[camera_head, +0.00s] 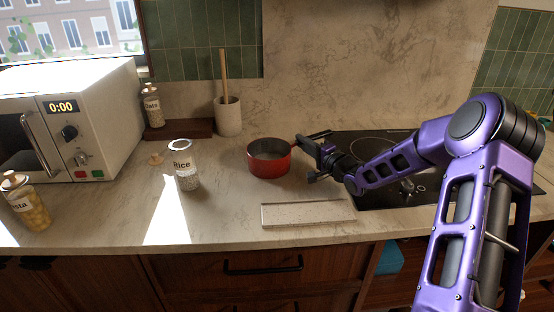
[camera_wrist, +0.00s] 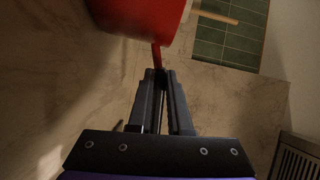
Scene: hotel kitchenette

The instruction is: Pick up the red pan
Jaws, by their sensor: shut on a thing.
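The red pan (camera_head: 269,160) is on or just above the counter, left of the hob, in the head view. Its red side (camera_wrist: 140,20) also fills the top of the wrist view. My gripper (camera_head: 308,158) comes from the right, beside the pan. In the wrist view the gripper (camera_wrist: 160,76) has its fingertips close together on the thin red handle (camera_wrist: 157,56). The pan's body is beyond the fingertips. Whether the pan's base touches the counter cannot be told.
A rice jar (camera_head: 184,168) stands left of the pan. A speckled board (camera_head: 308,214) lies in front. A utensil crock (camera_head: 228,116) is behind left. The microwave (camera_head: 70,120) is far left. The black hob (camera_head: 400,190) is under my arm.

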